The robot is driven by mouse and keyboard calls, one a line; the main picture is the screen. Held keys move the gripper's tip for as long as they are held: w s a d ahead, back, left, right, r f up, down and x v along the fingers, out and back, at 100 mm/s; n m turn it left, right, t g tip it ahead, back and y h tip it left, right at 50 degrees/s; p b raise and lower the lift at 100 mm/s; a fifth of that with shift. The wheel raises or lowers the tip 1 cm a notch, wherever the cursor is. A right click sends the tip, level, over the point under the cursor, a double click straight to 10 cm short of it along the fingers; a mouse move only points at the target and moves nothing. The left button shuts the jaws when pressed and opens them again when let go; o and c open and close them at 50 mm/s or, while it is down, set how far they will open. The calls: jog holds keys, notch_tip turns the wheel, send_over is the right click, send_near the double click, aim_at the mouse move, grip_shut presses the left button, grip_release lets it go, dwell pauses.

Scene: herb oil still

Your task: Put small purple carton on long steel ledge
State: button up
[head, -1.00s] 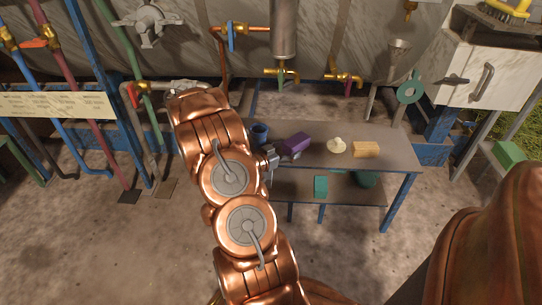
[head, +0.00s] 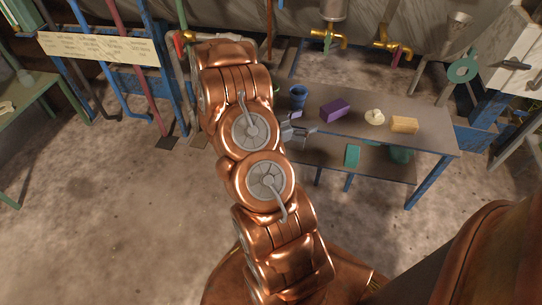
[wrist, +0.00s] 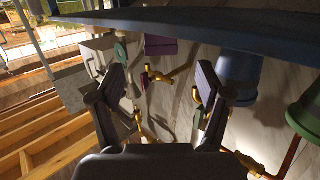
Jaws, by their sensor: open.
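The small purple carton (head: 335,108) lies on the grey top of a blue-legged bench (head: 432,138), between a blue cup and a pale rounded item. In the wrist view, which appears upside down, the carton (wrist: 160,47) shows beyond my fingers, near the dark bench edge across the top. My gripper (head: 303,132) is at the bench's front edge, left of and nearer than the carton, not touching it. In the wrist view my gripper (wrist: 160,95) has its two fingers spread, with nothing held between them. I cannot tell which surface is the long steel ledge.
A blue cup (head: 298,96) stands left of the carton; a green cup (wrist: 307,112) is beside it. A pale item (head: 375,117) and a tan block (head: 404,124) lie to the right. Teal items (head: 352,155) sit on the lower shelf. Brass taps (head: 328,37) are behind.

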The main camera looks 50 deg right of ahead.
jog(key=w+a+f+n+t+y, duration=0.1)
jog(key=w+a+n+t+y, duration=0.25)
jog(key=w, duration=0.55)
jog(key=w+a+t+y, duration=0.2)
jog(key=w+a+t, duration=0.35)
jog(key=w, duration=0.35)
jog(key=w+a+r+n+t+y, duration=0.1)
jog(key=w+a+r+n+y, duration=0.15)
jog(key=a, duration=0.55)
jog(key=w+a+r+n+t+y, duration=0.1)
jog(key=w+a+r+n+y, duration=0.15)
jog(key=a, duration=0.55)
jog(key=w+a+r+n+t+y, duration=0.1)
jog(key=w+a+n+y, duration=0.15)
jog(key=a, duration=0.55)
jog(key=s+a+r+n+g+y, duration=0.2)
jog(key=s+a+r+n, duration=0.1)
jog(key=s+a, duration=0.45)
jog(key=s+a+r+n+g+y, duration=0.2)
jog(key=s+a+n+y, duration=0.15)
jog(key=s+a, duration=0.4)
jog(key=s+d+r+n+g+h, duration=0.1)
jog(key=s+r+n+g, duration=0.1)
jog(key=s, duration=0.9)
jog(key=s+d+r+n+g+h, duration=0.2)
jog(key=s+r+g, duration=0.1)
jog(key=s, duration=0.9)
jog(key=shift+r+n+g, duration=0.25)
jog(key=shift+n+g, duration=0.1)
jog(key=shift+g, duration=0.25)
